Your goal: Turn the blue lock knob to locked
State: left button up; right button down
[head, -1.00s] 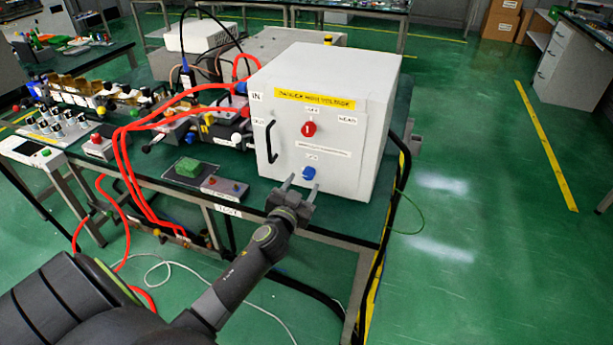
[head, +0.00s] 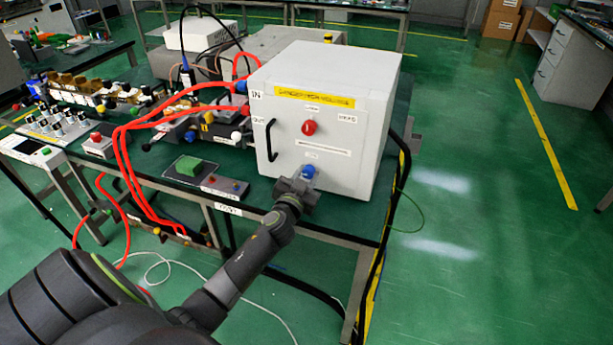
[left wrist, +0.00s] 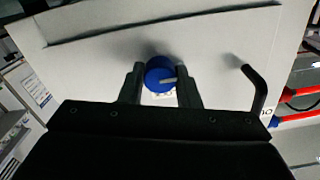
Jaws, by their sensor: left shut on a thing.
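The blue lock knob (head: 308,171) is on the lower front of the white cabinet (head: 285,190), with a small label by it. My left gripper (head: 300,183) is at the front panel, shut on the knob. In the left wrist view the knob (left wrist: 157,72) sits between the two fingers of the gripper (left wrist: 161,80). Its grey pointer mark points right in that view. The label beside the knob is partly covered and I cannot read it. My right gripper is not in view.
A red knob (head: 309,128) is above the blue one, and a black door handle (head: 271,140) is to its left. The floor (head: 480,200) at right is clear.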

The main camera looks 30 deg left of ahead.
pick_arm(q)
jog(key=shift+m, duration=0.3)
jog(key=m, duration=0.3)
jog(key=shift+m, duration=0.3)
jog(key=m, duration=0.9)
jog(key=shift+p, duration=0.35)
jog(key=m, duration=0.4)
jog(key=shift+m+p, duration=0.3)
jog(key=shift+p, duration=0.1)
jog(key=shift+f, duration=0.1)
jog(key=o, duration=1)
jog(key=shift+s, duration=0.1)
jog(key=v, duration=1.7)
jog(key=shift+s+b, duration=0.15)
jog(key=shift+b, duration=0.2)
